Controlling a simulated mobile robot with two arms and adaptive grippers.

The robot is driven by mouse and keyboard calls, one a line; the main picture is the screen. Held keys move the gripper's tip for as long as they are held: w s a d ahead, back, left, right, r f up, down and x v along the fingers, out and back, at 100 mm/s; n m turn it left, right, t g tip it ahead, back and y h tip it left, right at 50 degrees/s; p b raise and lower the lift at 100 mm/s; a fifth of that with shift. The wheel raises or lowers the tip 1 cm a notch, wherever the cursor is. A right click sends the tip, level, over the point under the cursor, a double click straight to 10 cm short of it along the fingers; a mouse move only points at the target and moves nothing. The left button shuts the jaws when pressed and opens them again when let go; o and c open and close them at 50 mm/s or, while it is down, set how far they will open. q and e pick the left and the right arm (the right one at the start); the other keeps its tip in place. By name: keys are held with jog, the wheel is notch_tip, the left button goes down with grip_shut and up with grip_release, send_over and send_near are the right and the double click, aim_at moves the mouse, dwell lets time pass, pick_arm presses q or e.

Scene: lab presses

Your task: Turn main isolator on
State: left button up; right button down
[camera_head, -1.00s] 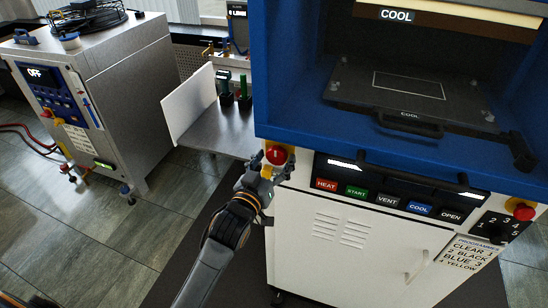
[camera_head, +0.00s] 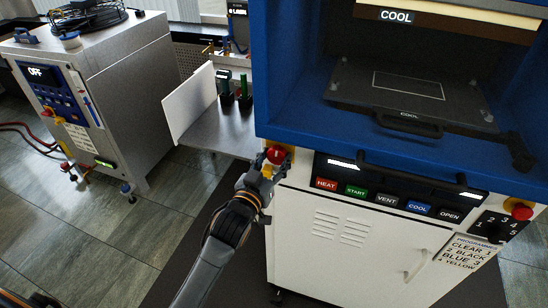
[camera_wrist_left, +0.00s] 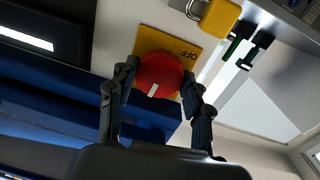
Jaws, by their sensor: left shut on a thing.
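The main isolator is a round red knob (camera_head: 276,155) on a yellow plate, at the upper left corner of the press's white front cabinet. In the left wrist view, the red knob (camera_wrist_left: 158,73) has a white mark, and its yellow plate (camera_wrist_left: 187,52) reads OFF. My left gripper (camera_head: 264,172) reaches it from below left. In the wrist view its two dark fingers stand on either side of the knob, shut on it. The fingers hide part of the knob's edges. My right gripper is not in view.
A button row (camera_head: 388,199) and a red emergency knob (camera_head: 522,211) lie to the right on the press. A side shelf (camera_head: 222,131) with a white panel (camera_head: 189,104) stands left of the knob. A yellow padlock (camera_wrist_left: 216,17) shows near the plate. A grey cabinet (camera_head: 120,90) stands far left.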

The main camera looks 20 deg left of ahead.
pick_arm(q)
jog(key=m+p, duration=0.2)
jog(key=m, duration=0.1)
jog(key=shift+r, duration=0.2)
jog(key=m+p, duration=0.2)
jog(key=m, duration=0.2)
jog(key=shift+d+m+g, duration=0.1)
jog(key=shift+m+g, duration=0.2)
jog(key=shift+m, duration=0.1)
jog(key=m+p, duration=0.1)
jog(key=m, duration=0.3)
jog(key=shift+f+y, duration=0.1)
jog(key=shift+y, duration=0.2)
jog(key=shift+m+y+p, duration=0.3)
jog(key=shift+m+p, duration=0.05)
jog(key=shift+m, duration=1.85)
jog(key=shift+f, duration=0.1)
jog(key=o, duration=1.1)
jog(key=shift+o, duration=0.2)
